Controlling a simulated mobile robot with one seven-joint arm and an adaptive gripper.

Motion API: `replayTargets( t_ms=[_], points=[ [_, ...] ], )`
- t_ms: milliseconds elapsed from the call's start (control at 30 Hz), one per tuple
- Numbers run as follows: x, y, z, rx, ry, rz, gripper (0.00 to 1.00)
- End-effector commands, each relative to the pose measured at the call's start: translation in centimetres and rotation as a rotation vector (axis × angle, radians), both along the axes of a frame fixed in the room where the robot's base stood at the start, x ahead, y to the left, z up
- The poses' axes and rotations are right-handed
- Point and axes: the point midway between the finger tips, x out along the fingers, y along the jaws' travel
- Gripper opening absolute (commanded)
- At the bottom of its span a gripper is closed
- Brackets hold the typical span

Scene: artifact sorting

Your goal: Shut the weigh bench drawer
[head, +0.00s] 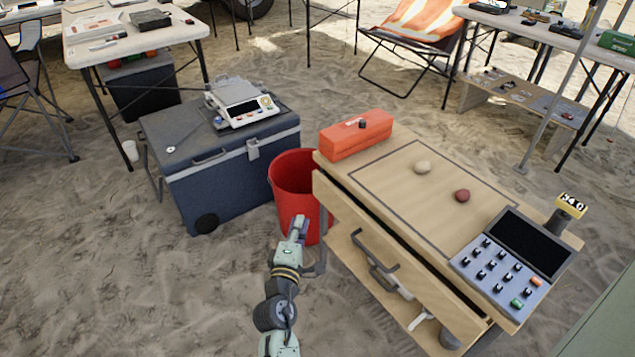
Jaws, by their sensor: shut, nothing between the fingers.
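The weigh bench (430,178) is a light wooden table at the right. Its drawer (405,262) stands a little out from under the top, with a narrow dark gap along its upper edge. A dark bar handle (376,252) is on the drawer front. My gripper (300,222) is shut and empty, to the left of the drawer's left end and in front of the red bucket. It looks apart from the drawer and handle. The drawer's inside is mostly hidden.
A red bucket (285,180) stands by the bench's left end. A blue cooler (222,172) with a scale (240,103) is further left. On the bench are an orange box (356,134), two stones, and a keypad console (500,272). Open sand lies in front.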

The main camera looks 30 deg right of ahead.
Motion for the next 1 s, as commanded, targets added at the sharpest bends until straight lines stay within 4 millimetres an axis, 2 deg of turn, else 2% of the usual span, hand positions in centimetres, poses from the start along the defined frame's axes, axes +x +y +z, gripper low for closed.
replayTargets(
  t_ms=[100, 233, 633, 800, 1000],
  points=[
    [-0.1, 0.2, 0.1, 0.002, 0.001, 0.002, 0.00],
    [1.0, -0.8, 0.3, 0.001, 0.001, 0.000, 0.00],
    [7.4, -6.3, 0.3, 0.000, 0.000, 0.001, 0.00],
    [7.5, -8.8, 0.4, 0.002, 0.001, 0.000, 0.00],
    [7.6, -10.0, 0.1, 0.001, 0.002, 0.002, 0.00]
  ],
)
